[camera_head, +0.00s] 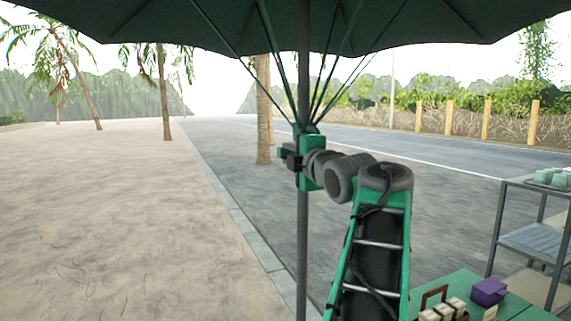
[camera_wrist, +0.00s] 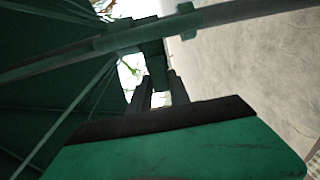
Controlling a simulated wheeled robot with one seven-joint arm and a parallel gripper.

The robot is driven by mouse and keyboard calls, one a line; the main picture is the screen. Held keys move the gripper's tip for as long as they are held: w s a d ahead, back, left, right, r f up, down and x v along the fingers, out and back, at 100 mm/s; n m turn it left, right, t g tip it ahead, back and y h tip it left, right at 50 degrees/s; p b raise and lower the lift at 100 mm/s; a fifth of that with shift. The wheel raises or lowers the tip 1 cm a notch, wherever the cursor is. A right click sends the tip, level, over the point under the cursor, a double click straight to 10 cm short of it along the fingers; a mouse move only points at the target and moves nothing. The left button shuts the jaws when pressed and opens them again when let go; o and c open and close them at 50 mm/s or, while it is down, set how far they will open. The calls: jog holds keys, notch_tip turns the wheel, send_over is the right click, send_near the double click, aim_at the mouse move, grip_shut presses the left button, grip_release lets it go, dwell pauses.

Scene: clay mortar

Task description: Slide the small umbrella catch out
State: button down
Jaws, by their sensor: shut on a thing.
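The large dark green umbrella (camera_head: 330,22) is open overhead, its ribs meeting at a runner (camera_head: 306,129) on the grey pole (camera_head: 303,235). My gripper (camera_head: 286,153) is at the pole just below the runner. In the wrist view the pole (camera_wrist: 245,14) crosses the top, with the runner's green sleeve (camera_wrist: 130,37) around it. The fingers of my gripper (camera_wrist: 160,82) reach up to a small dark green part beside the pole, which I take for the catch (camera_wrist: 153,60). They are closed on it with a bright gap between them lower down. The exact contact is dark and hard to see.
Thin ribs (camera_wrist: 70,125) fan out close to my gripper. A green table (camera_head: 455,287) with a purple box (camera_head: 489,292) and a tray of small blocks (camera_head: 445,311) stands lower right. A metal cart (camera_head: 531,242) is at the right. Open sand (camera_head: 110,220) lies left.

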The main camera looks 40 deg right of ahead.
jog(key=c, duration=1.4)
grip_release()
jog(key=shift+w+a, duration=0.1)
jog(key=shift+a, duration=0.15)
jog(key=shift+o, duration=1)
jog(key=shift+d, duration=0.1)
jog(key=b+v, duration=0.2)
jog(key=v, duration=0.6)
jog(key=shift+w, duration=0.1)
